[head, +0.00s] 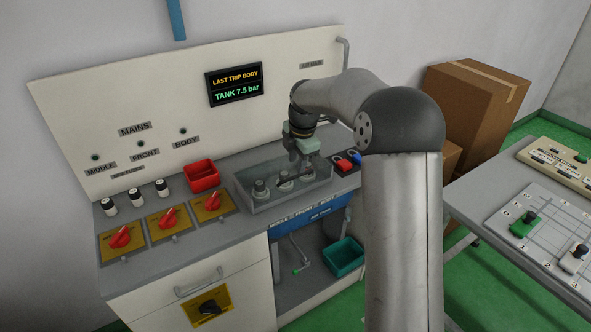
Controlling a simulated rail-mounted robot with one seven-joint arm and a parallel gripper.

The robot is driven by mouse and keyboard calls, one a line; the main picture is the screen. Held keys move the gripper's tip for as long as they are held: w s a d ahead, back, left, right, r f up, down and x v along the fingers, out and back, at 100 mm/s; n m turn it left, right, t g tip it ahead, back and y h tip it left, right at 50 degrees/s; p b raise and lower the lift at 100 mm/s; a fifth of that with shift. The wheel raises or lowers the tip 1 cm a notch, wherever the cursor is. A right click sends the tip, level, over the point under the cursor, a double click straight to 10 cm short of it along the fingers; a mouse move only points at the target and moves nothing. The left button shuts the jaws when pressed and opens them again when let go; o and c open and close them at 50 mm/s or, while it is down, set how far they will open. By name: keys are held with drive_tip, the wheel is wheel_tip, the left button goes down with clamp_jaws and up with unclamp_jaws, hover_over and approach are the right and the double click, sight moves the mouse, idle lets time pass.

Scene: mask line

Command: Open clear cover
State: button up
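The clear cover (254,199) is a low see-through box on the grey counter. It stands over several grey round knobs or buttons, which show through its walls. It looks closed, though my gripper and wrist hide part of its back edge. My gripper (297,166) points down at the cover's back right part. At this size I cannot tell whether its fingers touch the cover or whether they are open or shut.
A red bin (201,174) stands left of the cover, with red rotary switches (168,217) on yellow plates in front. A display (235,85) is on the back panel. A table (470,207) stands at the right.

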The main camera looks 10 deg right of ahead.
sight(295, 176)
drive_tip(key=f, duration=0.4)
drive_tip(key=shift+w+a+f, duration=0.15)
drive_tip(key=shift+w+f, duration=0.25)
clamp_jaws()
drive_tip(key=shift+r+p, duration=0.15)
drive_tip(key=shift+p, duration=0.15)
